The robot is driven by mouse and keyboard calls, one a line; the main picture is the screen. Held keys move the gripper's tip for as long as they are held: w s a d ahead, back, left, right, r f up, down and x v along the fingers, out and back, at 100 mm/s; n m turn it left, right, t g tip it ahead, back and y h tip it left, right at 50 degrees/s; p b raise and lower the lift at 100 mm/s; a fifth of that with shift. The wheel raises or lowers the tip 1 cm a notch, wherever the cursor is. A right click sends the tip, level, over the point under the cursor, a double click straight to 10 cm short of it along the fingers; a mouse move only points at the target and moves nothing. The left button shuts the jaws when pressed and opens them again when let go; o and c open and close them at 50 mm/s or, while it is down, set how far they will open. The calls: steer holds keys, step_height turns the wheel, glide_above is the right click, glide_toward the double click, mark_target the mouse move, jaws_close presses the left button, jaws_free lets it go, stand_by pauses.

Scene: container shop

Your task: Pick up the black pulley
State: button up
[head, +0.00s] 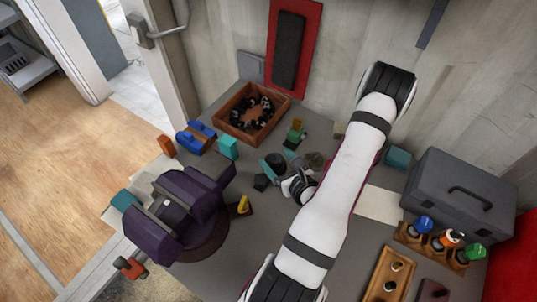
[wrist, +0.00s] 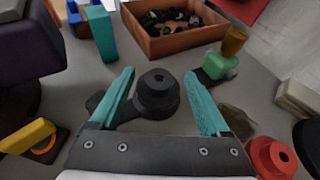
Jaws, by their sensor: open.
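The black pulley (wrist: 157,92) stands on the grey bench top in the wrist view, a stepped round piece with a hole in its top. My gripper (wrist: 159,74) has teal fingers spread on either side of it, with a gap to each finger, and holds nothing. Another dark shape shows low by the left finger, partly hidden. In the head view a dark round piece, seemingly the pulley (head: 275,161), shows just beyond my gripper (head: 276,172); the arm hides part of that area.
A wooden box (head: 227,130) with black parts stands behind. A teal block (head: 228,147) and blue piece (head: 187,136) are left of it. A yellow piece (wrist: 27,136) lies left, a green piece (wrist: 217,68) right, a red round piece (wrist: 271,158) near right. A grey toolbox (head: 455,200) stands far right.

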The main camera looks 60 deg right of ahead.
steer(key=shift+x, duration=1.25)
steer(key=shift+c, duration=0.2)
steer(key=shift+r, duration=0.1)
jaws_close()
